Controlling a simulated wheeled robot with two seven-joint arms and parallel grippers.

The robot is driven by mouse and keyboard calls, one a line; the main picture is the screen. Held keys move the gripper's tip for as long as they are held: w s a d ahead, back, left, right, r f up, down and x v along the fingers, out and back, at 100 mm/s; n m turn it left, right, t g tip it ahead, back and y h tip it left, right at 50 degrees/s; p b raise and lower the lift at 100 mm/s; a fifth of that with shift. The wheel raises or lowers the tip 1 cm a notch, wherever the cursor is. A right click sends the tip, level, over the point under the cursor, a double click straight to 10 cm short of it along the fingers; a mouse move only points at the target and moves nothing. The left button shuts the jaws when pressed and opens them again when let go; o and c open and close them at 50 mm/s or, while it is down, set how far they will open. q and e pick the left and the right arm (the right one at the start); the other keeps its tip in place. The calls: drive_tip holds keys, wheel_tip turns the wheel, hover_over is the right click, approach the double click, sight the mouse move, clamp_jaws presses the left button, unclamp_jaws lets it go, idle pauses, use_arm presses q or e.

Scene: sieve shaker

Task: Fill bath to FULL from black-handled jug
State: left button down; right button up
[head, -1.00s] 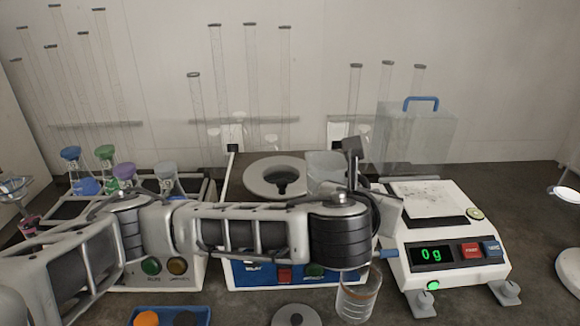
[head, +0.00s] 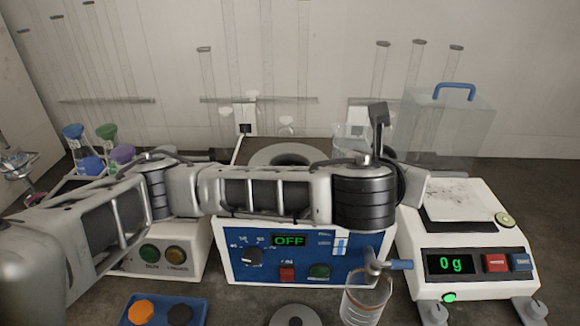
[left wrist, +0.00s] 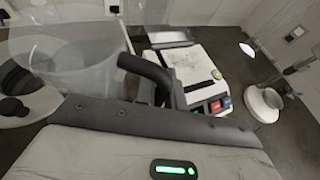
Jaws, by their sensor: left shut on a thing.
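The bath is the blue-fronted machine (head: 305,262) in the middle, with a display reading OFF and a small level gauge (head: 341,246) on its front. Its round grey rim (head: 268,154) is partly hidden by my left arm. My left gripper (head: 378,142) is shut on the black handle of a clear jug (head: 350,140), held above the bath's right rear side. In the left wrist view the clear jug (left wrist: 80,62) and its black handle (left wrist: 148,72) are close up. The jug's water level is not clear. My right gripper is out of view.
A glass beaker (head: 366,300) stands under the bath's tap (head: 376,267). A balance (head: 465,262) reading 0 g is at the right, with a clear blue-handled box (head: 450,125) behind. A blue tray (head: 163,312) lies in front.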

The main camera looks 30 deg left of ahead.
sight(371, 134)
use_arm(q)
drive_tip(key=shift+w+a+r+n+g+h, duration=0.15)
drive_tip(key=shift+a+r+n+h, duration=0.25)
drive_tip(key=shift+a+r+n, duration=0.15)
drive_tip(key=shift+w+a+r+n+g+h, duration=0.1)
drive_tip(key=shift+a+r+n+g+h, duration=0.05)
drive_tip(key=shift+a+r+n+h, duration=0.35)
drive_tip(key=shift+w+a+r+n+h, duration=0.15)
drive_tip(key=shift+a+r+n+h, duration=0.25)
drive_tip(key=shift+a+r+n, duration=0.4)
drive_tip(key=shift+d+r, duration=0.1)
drive_tip(key=shift+r, duration=0.05)
drive_tip(key=shift+w+a+r+n+h, duration=0.15)
drive_tip(key=shift+a+n+h, duration=0.25)
drive_tip(key=shift+a, duration=0.4)
drive_tip(key=shift+w+a, duration=0.1)
drive_tip(key=shift+a, duration=0.05)
drive_tip(key=shift+a+n+h, duration=0.2)
drive_tip(key=shift+n+h, duration=0.05)
drive_tip(key=shift+h, duration=0.05)
drive_tip(key=shift+w+a+r+n+g+h, duration=0.1)
drive_tip(key=shift+w+a+n+g+h, duration=0.05)
drive_tip(key=shift+a+n+h, duration=0.5)
drive_tip(key=shift+w+a+n+g+h, duration=0.15)
drive_tip(key=shift+a+n+h, duration=0.25)
drive_tip(key=shift+n, duration=0.35)
idle(1.9)
